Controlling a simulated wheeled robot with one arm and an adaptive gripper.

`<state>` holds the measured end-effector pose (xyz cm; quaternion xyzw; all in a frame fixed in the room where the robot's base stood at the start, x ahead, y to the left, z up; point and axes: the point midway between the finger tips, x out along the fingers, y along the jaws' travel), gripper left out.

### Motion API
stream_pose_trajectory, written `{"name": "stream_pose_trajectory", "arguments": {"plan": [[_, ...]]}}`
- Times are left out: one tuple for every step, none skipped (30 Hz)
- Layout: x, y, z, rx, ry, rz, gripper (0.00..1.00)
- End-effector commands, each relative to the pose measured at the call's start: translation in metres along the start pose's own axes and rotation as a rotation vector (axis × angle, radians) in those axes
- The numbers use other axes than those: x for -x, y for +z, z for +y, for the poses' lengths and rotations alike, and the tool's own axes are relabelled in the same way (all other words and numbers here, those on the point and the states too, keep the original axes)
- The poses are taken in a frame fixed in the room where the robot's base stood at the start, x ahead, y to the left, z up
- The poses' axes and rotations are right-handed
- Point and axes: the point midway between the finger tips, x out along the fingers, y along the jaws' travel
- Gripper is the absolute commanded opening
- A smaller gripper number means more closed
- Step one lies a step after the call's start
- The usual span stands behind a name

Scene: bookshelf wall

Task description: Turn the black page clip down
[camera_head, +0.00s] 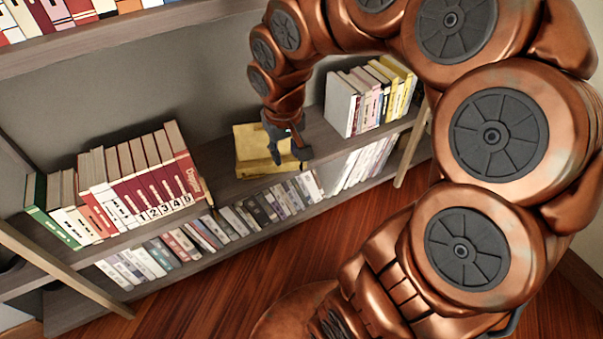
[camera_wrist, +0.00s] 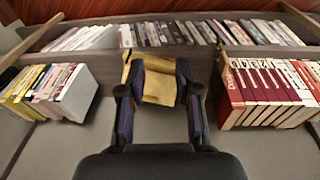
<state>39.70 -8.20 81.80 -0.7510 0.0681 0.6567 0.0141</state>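My gripper (camera_head: 288,158) hangs fingers-down over a yellow, book-like object (camera_head: 252,155) on the middle shelf, between two rows of books. In the wrist view the gripper (camera_wrist: 159,75) is open, with its two dark fingers well apart. The yellow object (camera_wrist: 159,88) shows between and beyond the fingers, with nothing visibly held. I cannot make out a black page clip in either view; it may be hidden by the gripper or too small to tell. Whether the fingers touch the yellow object is unclear.
Red and white books (camera_head: 140,185) stand left of the yellow object in the head view. White and yellow books (camera_head: 370,95) stand to its right. A lower shelf holds many more spines (camera_head: 262,210). Bare shelf (camera_head: 222,188) lies beside the yellow object.

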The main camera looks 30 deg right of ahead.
Motion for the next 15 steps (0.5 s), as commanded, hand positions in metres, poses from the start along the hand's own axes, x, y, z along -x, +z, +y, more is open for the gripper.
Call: {"name": "stream_pose_trajectory", "arguments": {"plan": [[-0.033, -0.01, 0.004, -0.019, -0.003, 0.014, 0.33], [-0.043, -0.017, 0.008, -0.029, -0.003, 0.026, 0.33], [-0.056, -0.027, 0.013, -0.045, -0.002, 0.042, 0.33], [-0.067, -0.034, 0.017, -0.056, -0.003, 0.054, 0.33], [-0.078, -0.042, 0.021, -0.071, -0.004, 0.067, 0.33], [-0.092, -0.052, 0.027, -0.088, -0.003, 0.086, 0.33], [-0.102, -0.059, 0.032, -0.103, -0.003, 0.099, 0.33], [-0.113, -0.066, 0.037, -0.116, -0.003, 0.112, 0.33], [-0.128, -0.074, 0.044, -0.134, -0.002, 0.125, 0.33], [-0.14, -0.08, 0.049, -0.149, -0.001, 0.134, 0.33], [-0.151, -0.085, 0.054, -0.162, -0.001, 0.145, 0.33], [-0.164, -0.093, 0.062, -0.183, -0.001, 0.161, 0.33], [-0.174, -0.099, 0.068, -0.196, 0.0, 0.173, 0.33], [-0.183, -0.104, 0.073, -0.21, 0.001, 0.184, 0.33], [-0.194, -0.109, 0.08, -0.227, 0.003, 0.195, 0.33]]}}
